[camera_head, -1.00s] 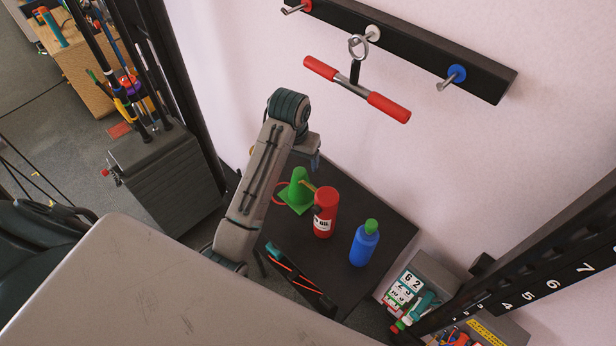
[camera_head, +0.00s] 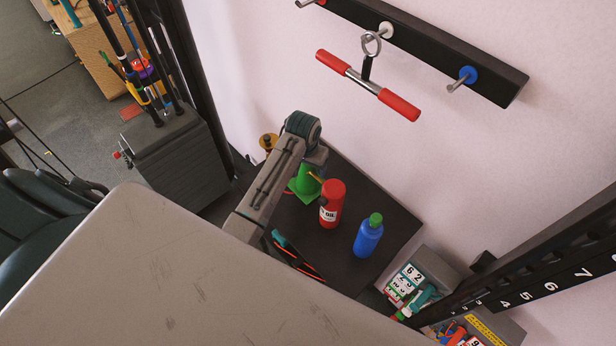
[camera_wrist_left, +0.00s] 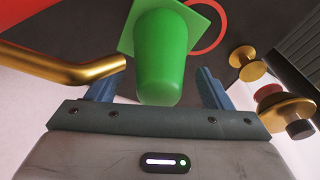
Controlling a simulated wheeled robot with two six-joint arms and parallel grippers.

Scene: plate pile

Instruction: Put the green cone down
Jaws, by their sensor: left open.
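The green cone (camera_head: 304,180) stands on the dark table (camera_head: 385,205), partly hidden by my left arm in the head view. In the left wrist view the green cone (camera_wrist_left: 165,55) lies in the gap between the two blue fingers of my left gripper (camera_wrist_left: 157,90). The fingers are spread, with space visible on both sides of the cone. Its square base (camera_wrist_left: 200,18) is at the far end, on the dark surface. My right gripper is in neither view.
A red can (camera_head: 331,205) and a blue bottle (camera_head: 368,238) stand right of the cone. A gold bent tube (camera_wrist_left: 70,68) is close left of the gripper in the wrist view. Gold knobbed objects (camera_wrist_left: 246,62) are at right. A red-handled bar (camera_head: 368,84) hangs above.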

